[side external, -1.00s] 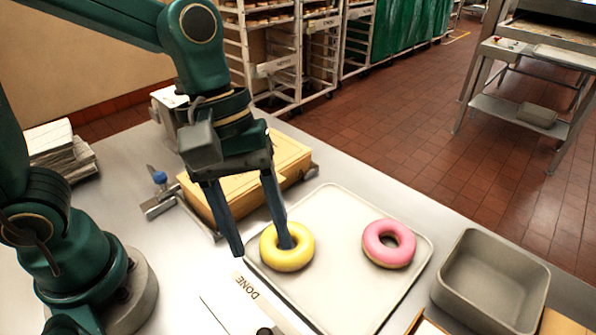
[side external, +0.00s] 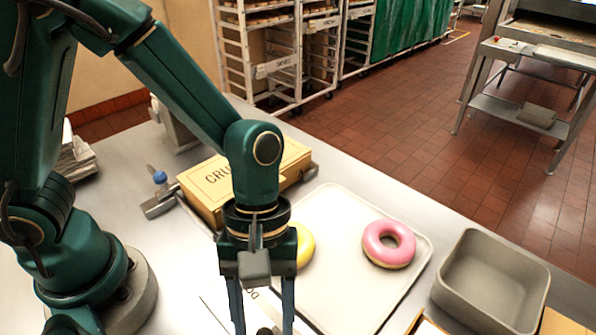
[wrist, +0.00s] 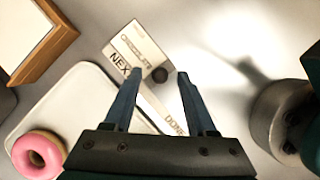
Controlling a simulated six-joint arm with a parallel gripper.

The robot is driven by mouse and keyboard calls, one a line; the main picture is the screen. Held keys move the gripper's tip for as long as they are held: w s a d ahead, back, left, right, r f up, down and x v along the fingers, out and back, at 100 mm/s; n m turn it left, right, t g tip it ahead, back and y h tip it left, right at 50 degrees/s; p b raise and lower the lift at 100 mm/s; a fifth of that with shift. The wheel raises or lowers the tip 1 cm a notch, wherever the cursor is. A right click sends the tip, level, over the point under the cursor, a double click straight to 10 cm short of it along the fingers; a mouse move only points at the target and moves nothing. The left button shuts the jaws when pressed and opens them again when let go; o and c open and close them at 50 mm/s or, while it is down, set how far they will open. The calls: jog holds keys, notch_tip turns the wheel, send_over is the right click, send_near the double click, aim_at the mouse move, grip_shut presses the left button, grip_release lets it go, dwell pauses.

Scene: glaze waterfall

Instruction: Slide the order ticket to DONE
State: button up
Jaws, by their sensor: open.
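The order ticket (wrist: 128,42) is a pale card with printed lettering in the wrist view, at the NEX-lettered end of a pale strip (wrist: 158,105). The DONE lettering (wrist: 174,122) is at the strip's other end, nearer my gripper's body. A dark round knob (wrist: 160,74) stands at the ticket's edge. My gripper (wrist: 159,76) is open, with one fingertip on each side of the knob in the picture; I cannot tell whether they touch it. In the side view my gripper (side external: 260,328) points down at the bottom edge and hides most of the strip and ticket.
A pale tray (side external: 345,215) holds a pink donut (side external: 389,244) and a yellow donut (side external: 305,248), partly hidden by my gripper. A grey bin (side external: 490,280) stands right of it. A yellow box (side external: 215,185) lies behind my arm. A wooden-edged frame (wrist: 62,45) lies left of the ticket.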

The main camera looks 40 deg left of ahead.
grip_shut()
dwell(1.4)
